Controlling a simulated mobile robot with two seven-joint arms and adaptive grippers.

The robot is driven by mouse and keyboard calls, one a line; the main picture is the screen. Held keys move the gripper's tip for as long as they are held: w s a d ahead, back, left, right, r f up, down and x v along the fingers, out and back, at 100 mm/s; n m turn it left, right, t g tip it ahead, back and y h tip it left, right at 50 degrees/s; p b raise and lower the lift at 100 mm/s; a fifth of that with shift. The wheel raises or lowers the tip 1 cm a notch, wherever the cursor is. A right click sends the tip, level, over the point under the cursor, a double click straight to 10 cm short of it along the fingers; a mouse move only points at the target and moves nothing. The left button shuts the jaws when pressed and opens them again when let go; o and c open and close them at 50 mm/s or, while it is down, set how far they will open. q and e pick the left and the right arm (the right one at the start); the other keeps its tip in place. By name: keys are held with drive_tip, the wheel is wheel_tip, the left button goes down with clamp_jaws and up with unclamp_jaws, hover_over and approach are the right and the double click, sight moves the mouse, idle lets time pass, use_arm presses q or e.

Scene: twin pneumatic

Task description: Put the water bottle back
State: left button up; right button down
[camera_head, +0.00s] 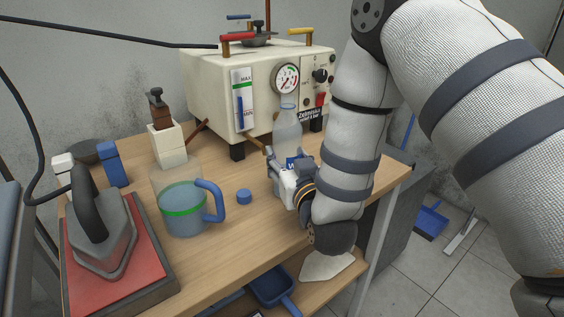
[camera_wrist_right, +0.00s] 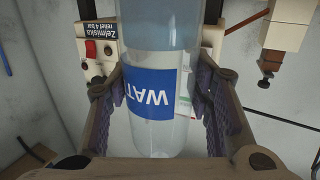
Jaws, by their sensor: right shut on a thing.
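The clear water bottle (camera_head: 287,133) stands upright in front of the boiler on the wooden table. My right gripper (camera_head: 285,178) is around its lower part, shut on it. In the right wrist view the bottle (camera_wrist_right: 160,120) with its blue label sits between the two fingers of the gripper (camera_wrist_right: 160,105). The gripper hides the bottle's base in the head view, so I cannot tell whether it touches the table. A small blue cap (camera_head: 244,196) lies on the table to the left of the gripper. My left gripper is not in view.
The cream boiler (camera_head: 215,90) with a gauge stands behind the bottle. A measuring jug (camera_head: 185,208) with a blue handle is left of the cap. An iron (camera_head: 103,240) rests on a red pad (camera_head: 150,285) at the front left. Bare table lies in front of the cap.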

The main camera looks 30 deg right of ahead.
drive_tip(key=shift+s+a+r, duration=0.15)
drive_tip(key=shift+s+r, duration=0.05)
drive_tip(key=shift+s, duration=0.2)
drive_tip(key=shift+w+f, duration=0.2)
drive_tip(key=shift+f, duration=0.05)
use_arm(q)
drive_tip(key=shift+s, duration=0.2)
use_arm(e)
drive_tip(key=c, duration=0.8)
unclamp_jaws()
drive_tip(key=shift+r, duration=0.1)
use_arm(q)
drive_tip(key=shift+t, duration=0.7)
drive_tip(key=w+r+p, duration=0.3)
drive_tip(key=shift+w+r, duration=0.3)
use_arm(e)
drive_tip(key=v, duration=1.2)
drive_tip(key=shift+r, duration=0.1)
